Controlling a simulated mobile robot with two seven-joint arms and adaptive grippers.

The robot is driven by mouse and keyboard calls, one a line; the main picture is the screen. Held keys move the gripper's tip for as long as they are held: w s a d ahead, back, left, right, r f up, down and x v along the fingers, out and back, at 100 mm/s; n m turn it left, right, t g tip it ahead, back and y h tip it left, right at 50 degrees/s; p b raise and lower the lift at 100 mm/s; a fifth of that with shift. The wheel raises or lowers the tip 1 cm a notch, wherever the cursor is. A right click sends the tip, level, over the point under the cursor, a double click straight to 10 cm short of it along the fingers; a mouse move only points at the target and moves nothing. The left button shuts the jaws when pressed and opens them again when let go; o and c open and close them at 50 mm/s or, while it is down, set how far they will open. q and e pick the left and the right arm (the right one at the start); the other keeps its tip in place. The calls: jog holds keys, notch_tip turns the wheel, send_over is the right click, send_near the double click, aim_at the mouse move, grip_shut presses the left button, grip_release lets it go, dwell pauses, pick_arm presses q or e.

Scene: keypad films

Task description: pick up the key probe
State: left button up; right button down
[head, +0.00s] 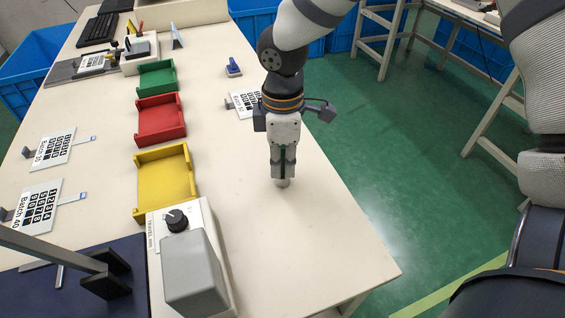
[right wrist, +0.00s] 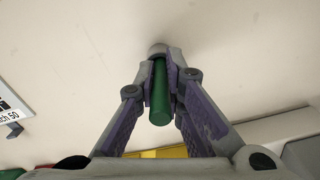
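The key probe shows in the right wrist view as a green rod (right wrist: 160,103) with a round grey end at the table. My right gripper (right wrist: 163,75) has its two fingers closed against the rod's sides. In the head view the same gripper (head: 283,172) points straight down over the bare table, right of the yellow tray. The probe's grey end (head: 283,183) shows just below the fingertips, at or very near the tabletop. The fingers hide most of the rod there.
Yellow (head: 166,178), red (head: 160,118) and green (head: 157,77) trays stand in a row to the left. A grey-topped device with a black knob (head: 176,220) stands at the front. A keypad film (head: 243,102) lies behind the gripper. The table's right edge is close.

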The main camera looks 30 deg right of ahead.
aim_at(282, 148)
dwell(0.3)
notch_tip(282, 148, up, 4)
jog(key=shift+w+f+p, duration=0.1)
jog(key=shift+f+p, duration=0.1)
jog(key=shift+p, duration=0.1)
pick_arm(q)
jog(key=shift+t, duration=0.8)
jog(key=w+r+p, duration=0.2)
jog(key=w+r, duration=0.1)
jog(key=w, duration=0.1)
jog(key=shift+r, duration=0.35)
pick_arm(e)
jog(key=s+a+r, duration=0.9)
jog(key=s, duration=0.1)
jog(key=shift+s+a+r, duration=0.15)
jog(key=shift+s+a, duration=0.05)
jog(key=shift+a, duration=0.1)
